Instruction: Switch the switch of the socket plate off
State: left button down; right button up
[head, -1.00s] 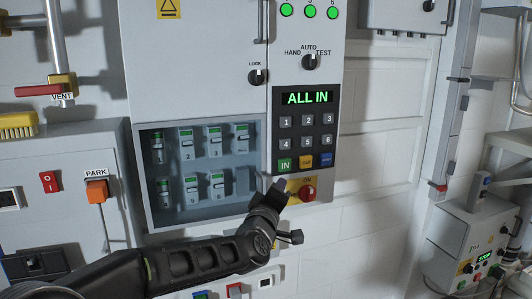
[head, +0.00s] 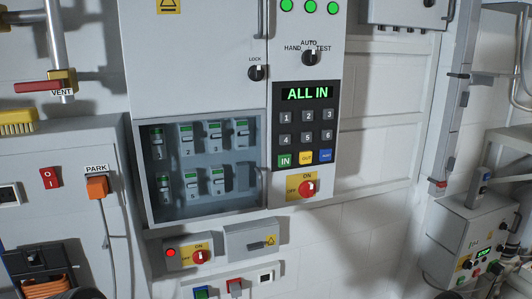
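A red rocker switch (head: 50,178) marked I and O sits on the grey box at the left. A small socket (head: 8,196) in a light frame is left of it; I cannot tell whether both belong to one socket plate. Which side of the rocker is pressed is too small to tell. Neither gripper shows; only a dark piece, probably of my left arm, peeks in at the bottom left.
The grey cabinet (head: 200,65) has a keypad, an ALL IN display and a red rotary knob (head: 308,188) on yellow. Below it are a small box with a red knob (head: 201,257) and a grey box (head: 251,238). An orange PARK plug (head: 97,187) hangs left.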

aim_at(49, 176)
jog(key=u, duration=1.3)
